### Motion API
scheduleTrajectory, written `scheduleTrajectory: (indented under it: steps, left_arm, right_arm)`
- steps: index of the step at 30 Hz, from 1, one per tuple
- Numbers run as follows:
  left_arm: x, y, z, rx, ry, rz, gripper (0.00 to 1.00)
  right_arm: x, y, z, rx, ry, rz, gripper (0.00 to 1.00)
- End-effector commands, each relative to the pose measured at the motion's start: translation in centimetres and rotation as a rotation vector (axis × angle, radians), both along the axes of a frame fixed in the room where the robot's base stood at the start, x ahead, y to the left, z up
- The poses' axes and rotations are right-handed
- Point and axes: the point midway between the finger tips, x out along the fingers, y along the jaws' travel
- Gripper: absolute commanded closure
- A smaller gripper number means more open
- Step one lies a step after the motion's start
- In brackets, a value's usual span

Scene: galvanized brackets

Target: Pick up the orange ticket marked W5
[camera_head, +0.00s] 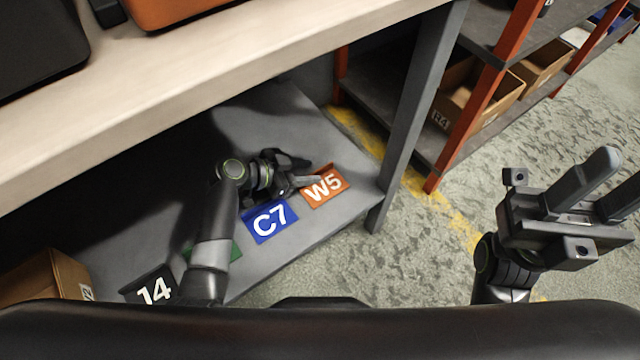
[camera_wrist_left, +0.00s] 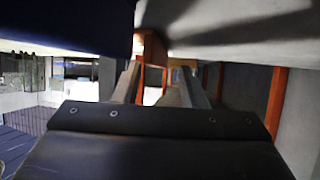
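The orange ticket marked W5 (camera_head: 325,187) lies on the lower grey shelf, near its right end. My left gripper (camera_head: 306,171) is low over the shelf at the ticket's left end, its fingers apart. In the left wrist view the gripper (camera_wrist_left: 158,80) shows a gap between its fingers, with an orange-brown piece, likely the ticket (camera_wrist_left: 152,46), beyond or between the tips. I cannot tell whether they touch it. My right gripper (camera_head: 602,190) is raised over the floor at the right, open and empty.
A blue ticket C7 (camera_head: 269,222) lies just left of W5. A green ticket (camera_head: 228,252), partly behind my arm, and a black ticket 14 (camera_head: 150,287) lie farther left. The pale upper shelf (camera_head: 210,75) hangs above. A grey post (camera_head: 416,115) stands right of W5.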

Motion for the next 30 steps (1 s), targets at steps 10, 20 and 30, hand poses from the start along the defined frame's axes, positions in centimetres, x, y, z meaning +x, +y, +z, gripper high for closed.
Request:
scheduleTrajectory:
  steps: [10, 20, 30]
  left_arm:
    - [0.7, -1.57, -0.95, 0.001, 0.001, 0.0, 0.62]
    - [0.69, -1.53, -0.97, 0.001, 0.001, 0.0, 1.0]
    - [0.69, -1.52, -0.76, 0.001, 0.001, 0.0, 1.0]
  right_arm:
    - [0.14, 0.08, -0.32, 0.033, -0.036, -0.016, 0.64]
    - [0.14, 0.08, -0.4, 0.028, -0.031, -0.014, 0.64]
    - [0.13, 0.02, -0.46, 0.027, -0.018, -0.016, 0.64]
